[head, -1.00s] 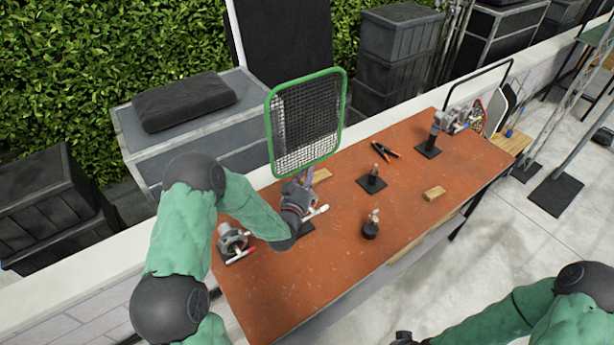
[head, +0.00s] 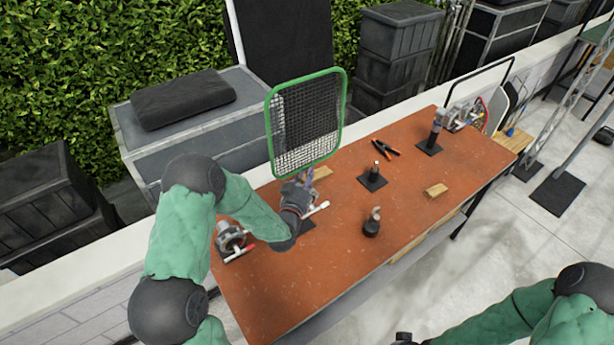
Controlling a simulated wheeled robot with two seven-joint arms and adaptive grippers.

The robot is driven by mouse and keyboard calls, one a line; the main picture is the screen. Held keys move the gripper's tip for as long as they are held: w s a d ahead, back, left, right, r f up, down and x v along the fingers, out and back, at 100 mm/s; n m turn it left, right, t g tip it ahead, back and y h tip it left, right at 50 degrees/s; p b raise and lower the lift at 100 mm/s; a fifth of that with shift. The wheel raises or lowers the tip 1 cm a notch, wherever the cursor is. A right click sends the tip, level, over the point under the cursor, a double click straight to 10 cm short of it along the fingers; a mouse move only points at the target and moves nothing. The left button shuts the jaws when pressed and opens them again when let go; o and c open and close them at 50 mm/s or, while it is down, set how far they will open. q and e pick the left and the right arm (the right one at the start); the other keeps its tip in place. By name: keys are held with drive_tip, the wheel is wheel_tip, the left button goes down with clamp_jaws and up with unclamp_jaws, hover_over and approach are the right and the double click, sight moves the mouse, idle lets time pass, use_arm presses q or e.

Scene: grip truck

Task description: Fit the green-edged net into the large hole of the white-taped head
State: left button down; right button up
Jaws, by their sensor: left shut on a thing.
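The green-edged net (head: 306,122) stands upright above the back left of the orange-brown table, a dark mesh in a green frame. My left gripper (head: 297,196) is at its lower end, shut, apparently on the net's stem. A white T-handle (head: 316,209) shows just right of the gripper. Whatever is under the gripper is mostly hidden. A metal grip head with a red handle (head: 232,240) lies at the table's left end. Another metal head (head: 438,122) is on a stand at the far right. I cannot make out white tape on either. My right gripper (head: 404,338) barely shows at the bottom edge.
A small post on a black base (head: 373,181), a round black-based piece (head: 371,229), a wooden block (head: 436,190) and red-black pliers (head: 385,149) are on the table (head: 330,270). The front middle is clear. A low white wall runs behind.

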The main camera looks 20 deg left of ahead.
use_arm(q)
drive_tip(key=shift+f+b, duration=0.25)
drive_tip(key=shift+b, duration=0.2)
idle(0.5)
drive_tip(key=c, duration=1)
unclamp_jaws()
drive_tip(key=shift+f, duration=0.1)
drive_tip(key=shift+s, duration=0.1)
drive_tip(key=s, duration=0.4)
drive_tip(key=s+d, duration=0.1)
drive_tip(key=s, duration=0.6)
drive_tip(key=shift+s+d+f, duration=0.1)
drive_tip(key=shift+s+d, duration=0.2)
drive_tip(key=shift+s, duration=0.1)
